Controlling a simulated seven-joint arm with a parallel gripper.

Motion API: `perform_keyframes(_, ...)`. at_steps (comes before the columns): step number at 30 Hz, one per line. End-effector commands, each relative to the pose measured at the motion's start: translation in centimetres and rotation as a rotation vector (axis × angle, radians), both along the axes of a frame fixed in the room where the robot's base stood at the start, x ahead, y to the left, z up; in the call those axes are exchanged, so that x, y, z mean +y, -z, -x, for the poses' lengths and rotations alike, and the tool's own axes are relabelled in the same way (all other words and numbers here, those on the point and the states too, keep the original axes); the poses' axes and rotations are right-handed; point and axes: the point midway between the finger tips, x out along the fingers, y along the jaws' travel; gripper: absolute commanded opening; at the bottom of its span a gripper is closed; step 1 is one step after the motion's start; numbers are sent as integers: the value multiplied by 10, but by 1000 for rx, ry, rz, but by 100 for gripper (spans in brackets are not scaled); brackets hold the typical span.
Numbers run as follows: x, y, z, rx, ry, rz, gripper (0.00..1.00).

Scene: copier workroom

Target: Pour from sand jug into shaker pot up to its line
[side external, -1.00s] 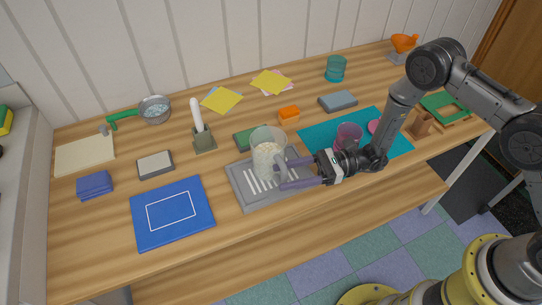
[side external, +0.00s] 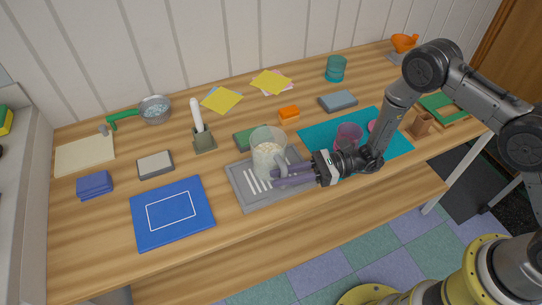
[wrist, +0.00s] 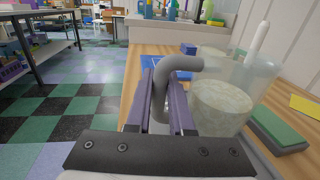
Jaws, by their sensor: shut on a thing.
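The sand jug (side external: 266,150) is a clear, upright jug with pale grainy contents, standing on a grey striped tray (side external: 243,200). In the wrist view the jug (wrist: 222,108) shows its grey handle (wrist: 180,63) between my fingers. My gripper (side external: 277,178) is shut on that handle from the right. A pink translucent cup (side external: 348,133) stands on a teal mat (side external: 397,146), just behind my wrist and partly hidden by it. It may be the shaker pot; no line on it can be made out.
A green-topped block (side external: 243,141) lies behind the jug, an orange block (side external: 288,114) farther back. A holder with a white stick (side external: 204,140) stands to the left. A blue mat (side external: 172,240) lies front left. A teal cup (side external: 335,68) stands at the back.

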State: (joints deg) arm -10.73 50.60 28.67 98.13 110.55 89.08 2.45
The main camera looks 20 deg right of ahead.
Motion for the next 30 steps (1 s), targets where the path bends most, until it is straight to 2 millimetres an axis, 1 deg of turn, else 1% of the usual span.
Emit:
perform_keyframes(5, 0, -4, 0, -2, 0, -1, 0)
perform_keyframes(21, 0, -43, 0, -2, 0, -1, 0)
perform_keyframes(25, 0, -49, 0, -1, 0, -1, 0)
perform_keyframes(30, 0, -51, 0, -1, 0, 0, 0)
